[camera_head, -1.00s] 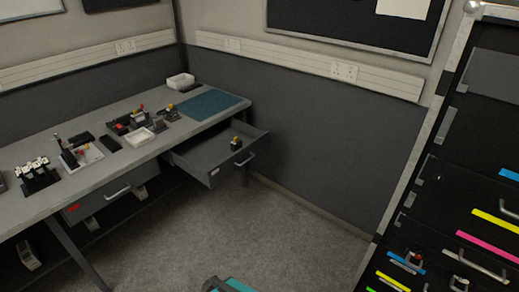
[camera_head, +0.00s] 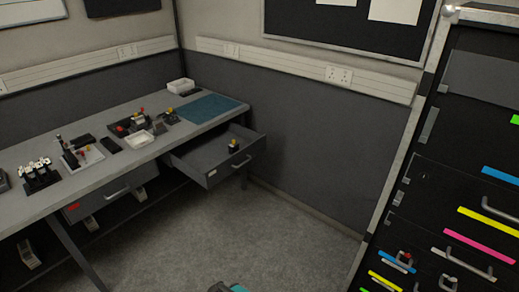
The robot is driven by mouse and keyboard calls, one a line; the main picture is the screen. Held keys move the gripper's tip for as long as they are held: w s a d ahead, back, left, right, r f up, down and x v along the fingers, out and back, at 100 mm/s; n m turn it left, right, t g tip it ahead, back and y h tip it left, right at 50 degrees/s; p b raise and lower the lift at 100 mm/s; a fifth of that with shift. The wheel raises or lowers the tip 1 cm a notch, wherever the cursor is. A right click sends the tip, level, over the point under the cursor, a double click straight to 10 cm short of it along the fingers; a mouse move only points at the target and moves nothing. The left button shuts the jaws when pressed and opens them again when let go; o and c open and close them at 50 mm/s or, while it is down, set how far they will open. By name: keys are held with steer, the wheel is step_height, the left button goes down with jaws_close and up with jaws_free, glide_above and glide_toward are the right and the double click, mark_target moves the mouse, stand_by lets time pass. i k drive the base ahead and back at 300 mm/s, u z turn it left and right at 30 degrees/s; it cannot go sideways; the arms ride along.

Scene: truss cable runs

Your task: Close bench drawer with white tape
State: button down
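The bench drawer with white tape (camera_head: 222,163) is pulled out from under the right end of the grey bench (camera_head: 95,178). Its front carries a small white tape mark (camera_head: 212,173) and a metal handle (camera_head: 241,161). A small dark item with a yellow top (camera_head: 233,146) is in the open drawer near its front. A second bench drawer with red tape (camera_head: 98,199) is shut to the left. A dark and teal part at the bottom edge may be mine. My gripper cannot be made out.
Parts, holders and white trays lie on the bench top, with a teal mat (camera_head: 207,107) at its right end. A tall black drawer cabinet (camera_head: 450,150) with coloured tapes stands at the right. Grey floor (camera_head: 270,235) is clear between bench and cabinet.

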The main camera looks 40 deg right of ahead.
mark_target(205, 158)
steer(key=z, duration=0.1)
steer(key=i, duration=0.9)
steer(key=u, duration=0.05)
